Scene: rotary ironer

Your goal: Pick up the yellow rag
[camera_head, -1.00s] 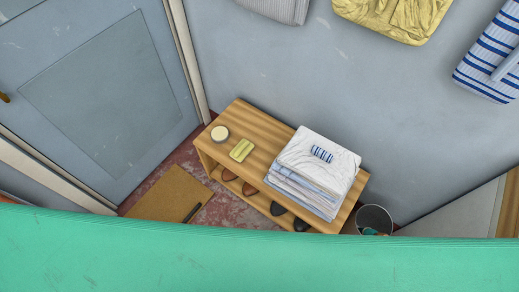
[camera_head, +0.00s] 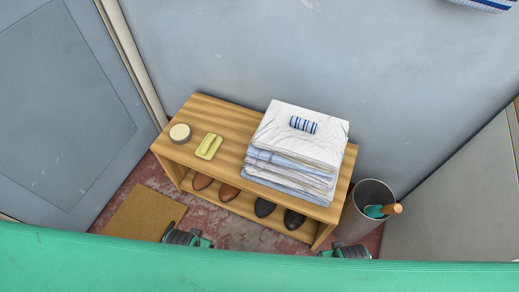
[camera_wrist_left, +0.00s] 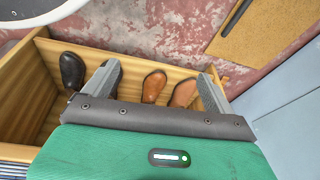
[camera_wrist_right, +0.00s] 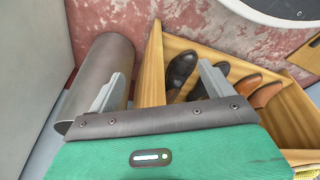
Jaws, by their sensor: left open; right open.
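A small folded yellow rag (camera_head: 209,146) lies flat on the left part of the wooden bench top, in the head view. Between a round tin on its left and a stack of folded cloths on its right, it touches neither. My left gripper (camera_wrist_left: 158,75) is open and empty, with shoes on the bench's lower shelf behind its fingers. My right gripper (camera_wrist_right: 160,75) is open and empty, in front of the bin and the bench end. In the head view both wrists show low, in front of the bench, apart from the rag; their fingers cannot be made out there.
The wooden bench (camera_head: 228,111) stands against the grey wall. The white and blue stack (camera_head: 296,150) carries a striped roll (camera_head: 303,125). The round tin (camera_head: 180,133) is at the left end. A metal bin (camera_head: 369,195) stands right of the bench; a brown mat (camera_head: 143,213) lies left.

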